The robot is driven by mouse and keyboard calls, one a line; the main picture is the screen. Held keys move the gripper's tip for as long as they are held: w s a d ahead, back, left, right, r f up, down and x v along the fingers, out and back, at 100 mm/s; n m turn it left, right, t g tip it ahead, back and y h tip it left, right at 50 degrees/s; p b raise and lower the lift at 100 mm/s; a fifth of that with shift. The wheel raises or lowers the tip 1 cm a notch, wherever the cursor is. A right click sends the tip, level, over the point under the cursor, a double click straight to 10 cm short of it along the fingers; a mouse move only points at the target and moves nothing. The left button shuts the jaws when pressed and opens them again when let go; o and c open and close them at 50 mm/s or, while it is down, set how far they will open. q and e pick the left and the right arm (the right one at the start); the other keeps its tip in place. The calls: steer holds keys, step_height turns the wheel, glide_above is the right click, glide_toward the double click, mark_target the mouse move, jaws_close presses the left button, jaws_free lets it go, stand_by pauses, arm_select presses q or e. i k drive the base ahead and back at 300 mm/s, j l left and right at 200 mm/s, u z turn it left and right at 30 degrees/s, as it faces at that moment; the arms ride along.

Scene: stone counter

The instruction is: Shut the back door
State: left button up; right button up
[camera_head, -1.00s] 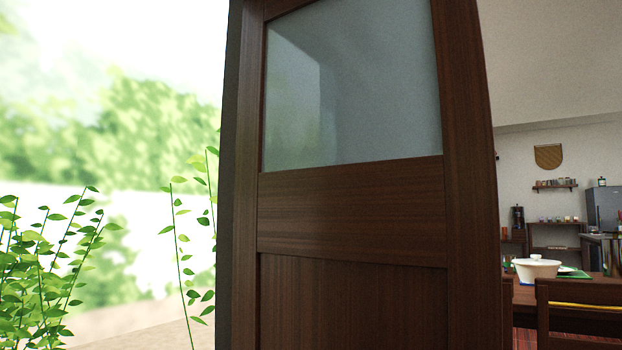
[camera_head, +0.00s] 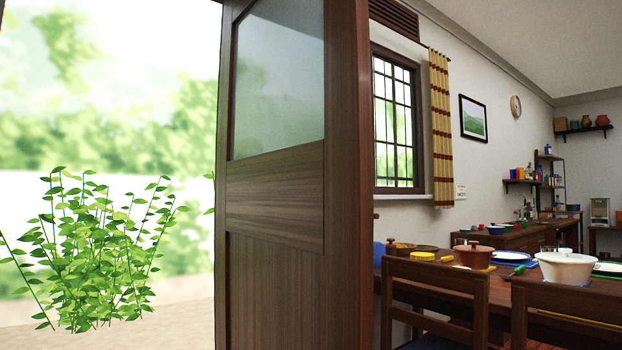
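The back door (camera_head: 275,192) is dark brown wood with a frosted glass pane (camera_head: 283,80) in its upper half. It stands open in the middle of the head view, seen at an angle, with its thick edge (camera_head: 348,190) facing the room on the right. Daylight and greenery show to its left. The lower part of the door is cut off by the frame. Neither of my grippers is in view.
A dining table (camera_head: 508,285) with pots and plates stands right of the door. Wooden chairs (camera_head: 436,290) and (camera_head: 565,310) stand at its near side. A leafy plant (camera_head: 95,245) is outside at left. A barred window (camera_head: 396,125) is behind the door.

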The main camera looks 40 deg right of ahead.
mark_target(294, 266)
steer(key=k+l, duration=0.1)
steer(key=l, duration=0.3)
steer(key=k+l+u, duration=0.1)
steer(key=l, duration=0.3)
steer(key=k+l, duration=0.1)
steer(key=l, duration=0.25)
steer(key=k+l, duration=0.15)
steer(key=l, duration=0.25)
steer(key=k+l+u, duration=0.1)
steer(key=l, duration=0.25)
